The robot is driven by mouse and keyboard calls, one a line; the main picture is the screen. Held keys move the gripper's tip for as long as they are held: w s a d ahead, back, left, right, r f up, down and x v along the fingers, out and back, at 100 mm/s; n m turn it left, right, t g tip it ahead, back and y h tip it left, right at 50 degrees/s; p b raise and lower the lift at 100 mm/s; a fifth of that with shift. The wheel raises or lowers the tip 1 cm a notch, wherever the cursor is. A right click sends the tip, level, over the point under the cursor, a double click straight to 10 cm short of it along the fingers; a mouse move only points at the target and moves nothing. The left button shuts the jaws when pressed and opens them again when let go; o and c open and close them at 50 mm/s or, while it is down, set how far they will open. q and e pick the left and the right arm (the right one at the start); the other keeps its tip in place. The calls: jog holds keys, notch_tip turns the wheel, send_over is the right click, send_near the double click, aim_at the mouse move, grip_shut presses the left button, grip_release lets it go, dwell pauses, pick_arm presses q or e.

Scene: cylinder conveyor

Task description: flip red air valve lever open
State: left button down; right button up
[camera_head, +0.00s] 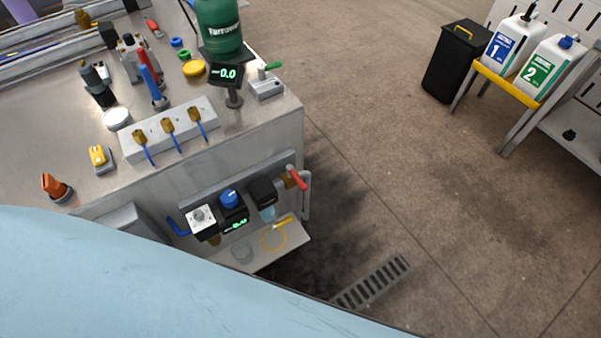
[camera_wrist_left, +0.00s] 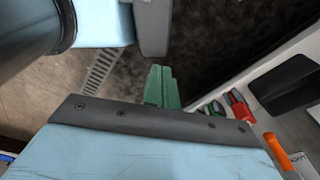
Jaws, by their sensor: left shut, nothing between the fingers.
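The red air valve lever (camera_head: 297,179) is on the right end of the air unit on the bench's front side, beside a brass fitting and a grey pipe. It slants down to the right in the head view. I cannot clearly pick this lever out in the left wrist view. My left gripper (camera_wrist_left: 163,85) shows in the left wrist view as green fingers, shut and empty, over dark floor and apart from any object. It does not show in the head view. My right gripper is in neither view.
The air unit has a blue knob (camera_head: 229,198) and a dark regulator (camera_head: 263,193), with a small shelf (camera_head: 285,252) below. The bench top (camera_head: 75,140) carries several tools. A floor grate (camera_head: 371,284) lies in front.

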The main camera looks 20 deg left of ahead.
pick_arm(q)
jog(key=w+d+r+t+p, duration=0.1)
jog(key=w+r+p, duration=0.1)
jog(key=w+r, duration=0.7)
jog(key=w+d+r+t+p, duration=0.1)
jog(key=w+d+r+p, duration=0.1)
jog(key=w+r, duration=0.7)
jog(key=w+d+r+m+t+h+p, duration=0.15)
jog(key=w+r, duration=0.35)
jog(key=r, duration=0.6)
jog(key=w+d+r+m+t+h+p, duration=0.1)
jog(key=w+d+r+m+h, duration=0.15)
jog(key=w+r, duration=0.65)
jog(key=shift+m+t+h, duration=0.55)
jog(key=shift+m+h, duration=0.05)
jog(key=w+r, duration=0.2)
jog(key=w, duration=0.1)
jog(key=w+r, duration=0.1)
jog(key=shift+w+d+r, duration=0.15)
jog(key=shift+d+r, duration=0.2)
jog(key=shift+r, duration=0.05)
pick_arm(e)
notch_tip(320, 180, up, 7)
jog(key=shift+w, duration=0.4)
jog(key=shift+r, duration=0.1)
